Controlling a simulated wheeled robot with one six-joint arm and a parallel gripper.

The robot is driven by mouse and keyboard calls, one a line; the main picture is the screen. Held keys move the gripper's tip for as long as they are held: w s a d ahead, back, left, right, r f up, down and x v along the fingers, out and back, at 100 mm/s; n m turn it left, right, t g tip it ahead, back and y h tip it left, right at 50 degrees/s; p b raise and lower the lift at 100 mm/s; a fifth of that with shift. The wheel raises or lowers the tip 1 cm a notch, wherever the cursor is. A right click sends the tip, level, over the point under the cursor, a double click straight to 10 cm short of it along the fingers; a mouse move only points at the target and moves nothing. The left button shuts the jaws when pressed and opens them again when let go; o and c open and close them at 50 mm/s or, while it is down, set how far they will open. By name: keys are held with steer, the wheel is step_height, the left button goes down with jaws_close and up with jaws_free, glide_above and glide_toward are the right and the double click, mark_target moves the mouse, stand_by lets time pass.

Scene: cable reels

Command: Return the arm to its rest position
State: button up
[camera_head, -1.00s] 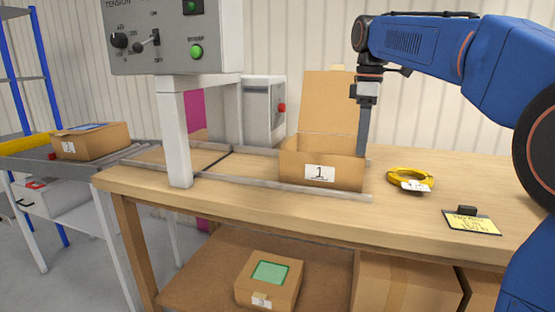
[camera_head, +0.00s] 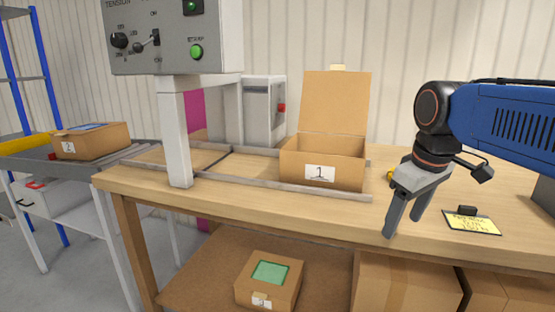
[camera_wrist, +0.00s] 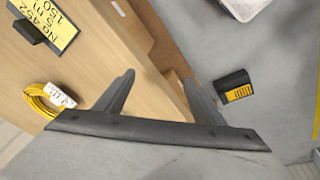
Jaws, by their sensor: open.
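My gripper (camera_head: 405,222) is in front of the table's right part in the head view, pointing down with its two fingers apart and nothing between them. In the wrist view my gripper (camera_wrist: 158,95) is open and empty above the table's front edge. The blue arm reaches in from the right.
An open box labelled 1 (camera_head: 322,172) stands between rails on the wooden table (camera_head: 250,208). A yellow cable coil (camera_wrist: 42,100) with a white tag lies on the table, mostly hidden behind my gripper in the head view. A yellow note card (camera_head: 471,224) lies to its right. A grey control panel (camera_head: 172,40) stands left. A black and yellow item (camera_wrist: 236,90) lies beyond the edge.

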steer(key=s+d+f+m+t, duration=0.1)
steer(key=s+f+m, duration=0.4)
steer(key=s+f, duration=0.8)
step_height(320, 180, down, 3)
steer(key=shift+d+r+m+t, duration=0.1)
steer(key=shift+d+m+t, duration=0.3)
steer(key=shift+t, duration=0.1)
steer(key=shift+o, duration=0.3)
